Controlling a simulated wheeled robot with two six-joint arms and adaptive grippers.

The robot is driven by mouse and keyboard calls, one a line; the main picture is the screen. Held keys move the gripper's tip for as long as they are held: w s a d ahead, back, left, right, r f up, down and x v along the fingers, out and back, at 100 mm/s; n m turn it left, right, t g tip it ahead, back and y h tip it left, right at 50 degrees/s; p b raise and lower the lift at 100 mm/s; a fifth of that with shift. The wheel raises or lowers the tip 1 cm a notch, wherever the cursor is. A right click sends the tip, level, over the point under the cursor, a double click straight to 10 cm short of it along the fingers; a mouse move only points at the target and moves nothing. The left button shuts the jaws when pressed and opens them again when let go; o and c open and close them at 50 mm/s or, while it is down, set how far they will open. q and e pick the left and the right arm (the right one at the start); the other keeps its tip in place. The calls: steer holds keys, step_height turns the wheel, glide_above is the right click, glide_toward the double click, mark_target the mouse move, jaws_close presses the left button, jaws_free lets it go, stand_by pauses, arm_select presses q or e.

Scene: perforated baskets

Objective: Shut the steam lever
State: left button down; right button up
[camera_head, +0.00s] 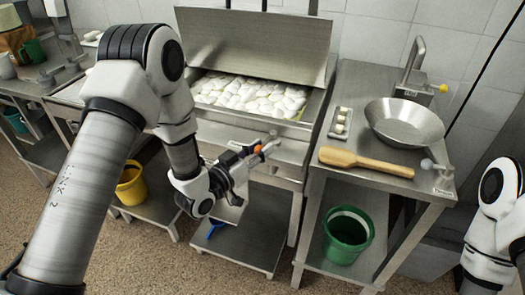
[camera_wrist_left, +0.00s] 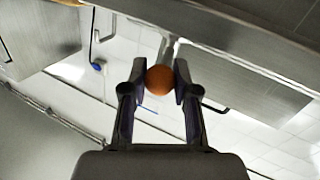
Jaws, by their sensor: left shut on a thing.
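The steam lever shows as an orange ball knob (camera_head: 257,149) at the front of the steel steamer unit, in the middle of the head view. In the left wrist view the orange ball (camera_wrist_left: 159,79) sits between the two fingers, at the end of a pale metal rod. My left gripper (camera_head: 254,153) is shut on this knob; in the left wrist view its fingertips (camera_wrist_left: 159,80) touch the ball from both sides. The lever's pivot is partly hidden by the gripper. My right arm shows at the right edge, but its gripper is out of view.
A steel tray of white buns (camera_head: 250,94) lies behind the knob under a raised lid (camera_head: 255,45). The right table holds a wooden paddle (camera_head: 366,162), a metal bowl (camera_head: 404,122) and a small lever (camera_head: 429,165). A green bucket (camera_head: 347,236) and yellow bucket (camera_head: 131,186) stand below.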

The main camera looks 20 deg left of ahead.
arm_select(q)
steer(key=a+m+g+h, duration=0.1)
steer(key=h, duration=0.1)
steer(key=w+a+m+g+h, duration=0.1)
steer(key=m+g+h, duration=0.1)
steer(key=a+m+g+h, duration=0.1)
steer(key=m+h, duration=0.1)
steer(key=shift+w+a+g+h, duration=0.25)
steer(key=shift+w+g+h, duration=0.05)
steer(key=shift+g, duration=0.1)
steer(key=m+g+h, duration=0.1)
steer(key=g, duration=0.1)
steer(key=w+a+m+g+h, duration=0.1)
steer(key=m+g, duration=0.1)
steer(key=shift+w+a+f+h, duration=0.1)
steer(key=shift+w+h, duration=0.1)
steer(key=shift+h, duration=0.2)
steer(key=shift+w+a+m+g+h+b, duration=0.15)
steer(key=shift+w+m+g+h+b, duration=0.1)
steer(key=shift+m+g, duration=0.35)
steer(key=shift+w+a+m+g+h+b, duration=0.15)
steer(key=shift+w+m+g+b, duration=0.2)
steer(key=shift+g, duration=0.35)
steer(key=shift+s, duration=0.15)
steer(key=c, duration=0.9)
jaws_free()
steer(key=shift+d, duration=0.1)
steer(key=shift+o, duration=0.2)
steer(key=v, duration=1.2)
